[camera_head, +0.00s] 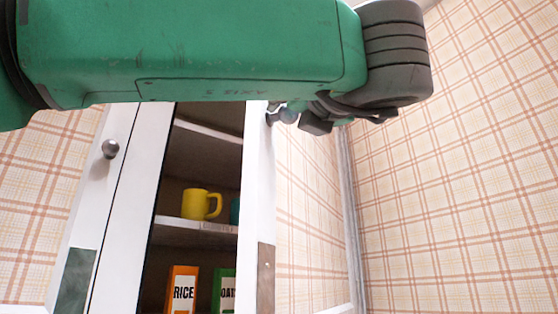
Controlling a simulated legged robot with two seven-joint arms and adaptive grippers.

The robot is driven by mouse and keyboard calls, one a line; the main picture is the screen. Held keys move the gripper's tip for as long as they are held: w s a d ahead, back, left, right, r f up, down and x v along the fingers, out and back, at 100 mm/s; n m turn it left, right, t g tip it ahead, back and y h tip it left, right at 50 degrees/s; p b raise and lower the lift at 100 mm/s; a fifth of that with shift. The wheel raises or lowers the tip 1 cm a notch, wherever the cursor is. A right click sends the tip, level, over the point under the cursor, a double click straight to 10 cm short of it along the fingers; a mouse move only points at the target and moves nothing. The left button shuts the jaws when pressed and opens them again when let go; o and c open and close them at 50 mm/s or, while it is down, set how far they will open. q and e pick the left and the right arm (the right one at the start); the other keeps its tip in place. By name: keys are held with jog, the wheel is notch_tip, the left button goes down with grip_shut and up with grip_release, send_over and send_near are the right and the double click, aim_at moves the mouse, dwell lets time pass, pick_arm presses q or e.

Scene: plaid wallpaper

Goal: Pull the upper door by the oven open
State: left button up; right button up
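A white upper cabinet door (258,200) stands partly open, seen at a steep angle, with shelves showing to its left. Its round metal knob (271,118) is near the top of the picture. My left gripper (300,117) is right beside the knob, at the end of my green arm that crosses the top of the view. The fingers are small, dark and partly hidden under the arm, so whether they grip the knob is unclear. My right gripper is not in view. No oven shows.
A second white door (122,200) with a knob (110,149) is at the left. Inside the cabinet are a yellow mug (195,204) on a shelf (195,231), a RICE box (182,290) and a green box (226,290) below. Plaid wall (460,200) fills the right.

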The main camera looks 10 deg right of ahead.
pick_arm(q)
jog(key=shift+w+d+f+h, duration=0.15)
jog(key=shift+f+h, duration=0.05)
jog(key=shift+h, duration=0.1)
jog(key=shift+a, duration=0.5)
jog(key=shift+w+a, duration=0.1)
jog(key=shift+a, duration=0.35)
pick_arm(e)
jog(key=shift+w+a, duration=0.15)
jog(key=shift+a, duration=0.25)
